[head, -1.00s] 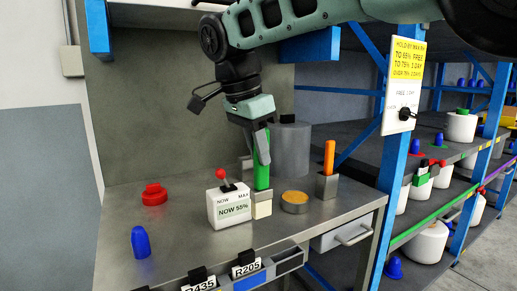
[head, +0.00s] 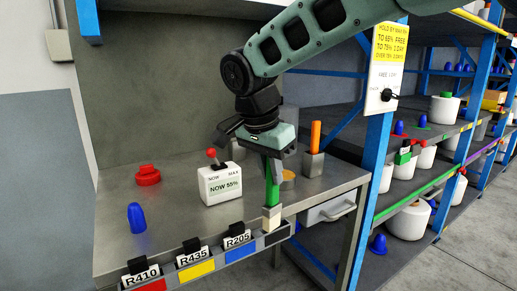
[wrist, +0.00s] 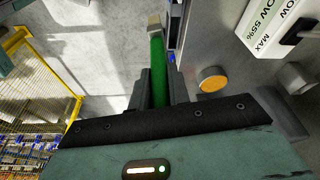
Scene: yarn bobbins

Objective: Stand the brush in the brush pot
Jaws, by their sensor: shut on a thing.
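My gripper (head: 272,160) is shut on the brush and holds it near the front edge of the bench. The brush has a green handle (head: 273,190) and a pale block-like end (head: 271,217) that points down. In the wrist view the green handle (wrist: 158,72) runs out between the fingers, and its pale end (wrist: 154,20) shows against the floor. A grey square pot (head: 313,164) with an orange stick in it stands on the bench, right of and behind my gripper. I cannot tell whether it is the brush pot.
An orange round tin (wrist: 212,78) lies close by. A blue cone (head: 137,218) and a red object (head: 147,175) are further left. A labelled strip (head: 190,267) runs along the bench front.

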